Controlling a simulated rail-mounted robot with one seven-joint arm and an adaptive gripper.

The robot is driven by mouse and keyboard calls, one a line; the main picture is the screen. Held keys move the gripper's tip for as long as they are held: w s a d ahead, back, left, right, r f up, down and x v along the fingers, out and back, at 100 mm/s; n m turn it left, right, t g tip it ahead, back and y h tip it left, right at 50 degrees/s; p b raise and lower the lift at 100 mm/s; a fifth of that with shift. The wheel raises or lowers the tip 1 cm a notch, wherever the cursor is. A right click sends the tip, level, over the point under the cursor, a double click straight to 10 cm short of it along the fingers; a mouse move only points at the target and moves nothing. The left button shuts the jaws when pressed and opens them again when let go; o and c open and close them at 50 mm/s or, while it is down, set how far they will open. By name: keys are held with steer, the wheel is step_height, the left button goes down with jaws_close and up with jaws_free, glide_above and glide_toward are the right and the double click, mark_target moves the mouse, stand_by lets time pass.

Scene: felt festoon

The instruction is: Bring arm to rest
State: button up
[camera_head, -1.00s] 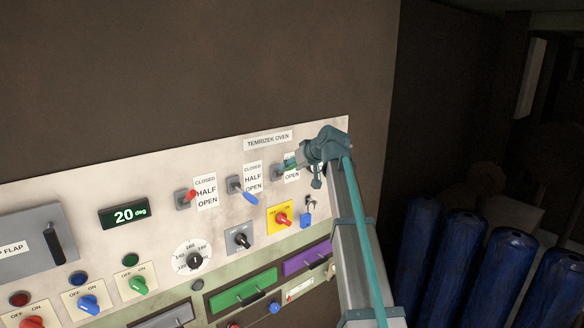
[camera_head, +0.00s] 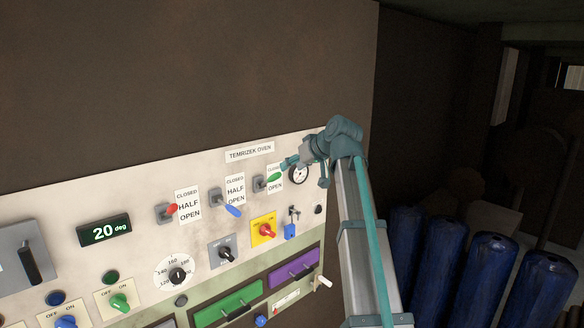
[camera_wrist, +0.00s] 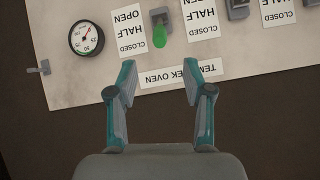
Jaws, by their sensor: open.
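My gripper (camera_head: 286,162) is at the upper right of the white control panel (camera_head: 100,185), close to the lever with the green handle (camera_head: 272,178). In the wrist view my gripper (camera_wrist: 159,78) is open, with nothing between its teal fingers. The green-handled lever (camera_wrist: 160,36) lies beyond the fingertips and apart from them. The "TEMRIZEK OVEN" label (camera_wrist: 182,74) shows behind the fingers, partly covered by one of them. A round gauge (camera_head: 298,173) is just below my gripper; it also shows in the wrist view (camera_wrist: 86,38).
Left of the green lever are a blue-handled lever (camera_head: 232,210) and a red-handled lever (camera_head: 170,210). Below are a yellow plate with a red switch (camera_head: 263,230), a key with a blue tag (camera_head: 290,230) and drawers (camera_head: 228,302). Blue cylinders (camera_head: 443,255) stand at right.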

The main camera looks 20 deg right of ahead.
stand_by(0.3)
